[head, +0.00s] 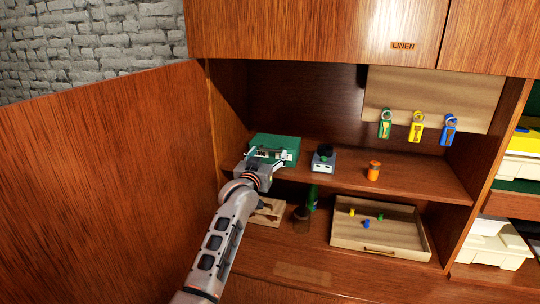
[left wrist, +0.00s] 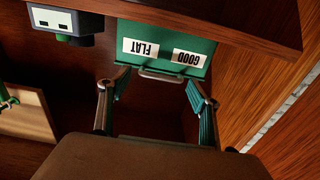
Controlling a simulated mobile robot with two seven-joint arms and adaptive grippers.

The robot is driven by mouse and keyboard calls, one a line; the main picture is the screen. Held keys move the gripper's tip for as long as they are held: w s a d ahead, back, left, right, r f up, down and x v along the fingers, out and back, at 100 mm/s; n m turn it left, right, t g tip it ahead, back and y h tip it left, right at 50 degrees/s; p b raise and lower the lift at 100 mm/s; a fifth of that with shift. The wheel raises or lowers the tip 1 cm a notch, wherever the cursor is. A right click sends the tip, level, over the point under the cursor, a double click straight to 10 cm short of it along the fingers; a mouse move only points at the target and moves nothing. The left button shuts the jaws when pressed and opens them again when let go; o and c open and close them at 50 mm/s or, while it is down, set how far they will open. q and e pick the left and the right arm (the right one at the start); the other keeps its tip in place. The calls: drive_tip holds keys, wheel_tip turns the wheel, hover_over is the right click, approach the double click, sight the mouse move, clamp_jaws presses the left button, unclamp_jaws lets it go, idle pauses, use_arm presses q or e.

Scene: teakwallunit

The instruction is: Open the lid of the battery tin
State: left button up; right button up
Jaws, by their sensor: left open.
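The battery tin is a green box (head: 285,143) on the left of the middle shelf, its lid down. In the left wrist view the tin (left wrist: 165,60) appears upside down, with two white labels reading FLAT and GOOD and a metal handle or latch (left wrist: 160,75) along its edge. My left gripper (head: 266,160) is at the tin's front and hides part of it. In the wrist view the open left gripper (left wrist: 157,83) has one finger on each side of the latch, with nothing visibly held. Contact with the latch cannot be told. My right gripper is out of view.
A small grey device with a black top (head: 323,160) stands right of the tin, then an orange bottle (head: 373,171). Below are a wooden tray (head: 350,239) with small coloured pieces and a dark green object (head: 312,197). An open cabinet door (head: 105,185) stands left of my arm.

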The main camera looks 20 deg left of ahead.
use_arm(q)
drive_tip(key=shift+w+f, duration=0.2)
drive_tip(key=shift+w, duration=0.5)
drive_tip(key=shift+w+r, duration=0.2)
